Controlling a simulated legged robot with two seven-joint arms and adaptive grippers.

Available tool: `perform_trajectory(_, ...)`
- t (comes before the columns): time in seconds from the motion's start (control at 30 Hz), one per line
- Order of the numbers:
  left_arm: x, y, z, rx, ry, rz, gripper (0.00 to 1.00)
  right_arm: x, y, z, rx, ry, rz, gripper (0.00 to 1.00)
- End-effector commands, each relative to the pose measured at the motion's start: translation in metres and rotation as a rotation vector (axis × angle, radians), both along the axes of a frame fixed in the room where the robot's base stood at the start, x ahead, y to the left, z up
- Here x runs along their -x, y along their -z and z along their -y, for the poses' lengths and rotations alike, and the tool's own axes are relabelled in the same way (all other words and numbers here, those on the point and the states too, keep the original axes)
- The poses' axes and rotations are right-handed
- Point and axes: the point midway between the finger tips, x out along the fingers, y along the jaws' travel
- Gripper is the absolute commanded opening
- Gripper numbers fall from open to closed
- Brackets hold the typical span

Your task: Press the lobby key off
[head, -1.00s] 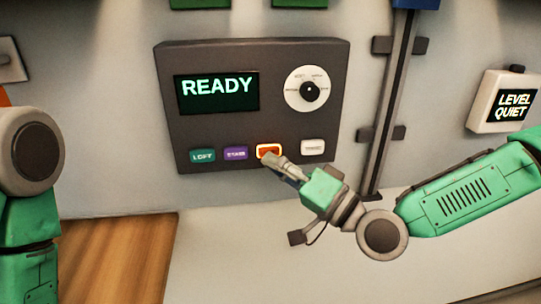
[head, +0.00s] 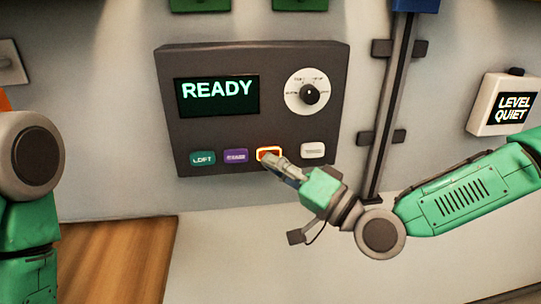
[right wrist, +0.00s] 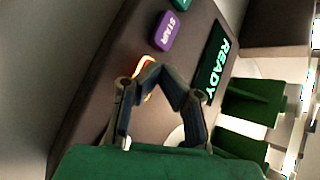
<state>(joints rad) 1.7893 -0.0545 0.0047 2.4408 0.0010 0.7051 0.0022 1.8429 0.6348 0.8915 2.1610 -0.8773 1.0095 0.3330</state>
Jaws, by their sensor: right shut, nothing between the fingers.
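A dark panel (head: 253,128) on the wall carries a row of keys. The third key from the left is red-orange with a glowing yellow-orange rim (head: 268,149). Its label cannot be read and my fingers cover its lower part, so I cannot confirm that it is the lobby key. My right gripper (head: 268,158) is shut and empty, its tips at this key. In the right wrist view the shut fingertips (right wrist: 152,70) overlap the glowing rim (right wrist: 144,66). I cannot tell whether they touch the key. My left gripper is out of view; only part of that arm shows.
Left of the lit key are the green LOFT key (head: 202,158) and purple STAIR key (head: 236,156). A white key (head: 313,149) is to the right. Above are a READY screen (head: 217,96) and a dial (head: 309,92). A vertical rail (head: 388,110) stands right of the panel.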

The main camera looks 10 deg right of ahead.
Motion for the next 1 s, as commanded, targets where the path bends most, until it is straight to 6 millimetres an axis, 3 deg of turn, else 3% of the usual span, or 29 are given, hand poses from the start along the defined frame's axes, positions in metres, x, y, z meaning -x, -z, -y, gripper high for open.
perform_trajectory(1.0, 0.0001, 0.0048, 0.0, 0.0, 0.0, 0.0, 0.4, -0.008, -0.0017, -0.0008, 0.0, 0.0, 0.0, 0.0)
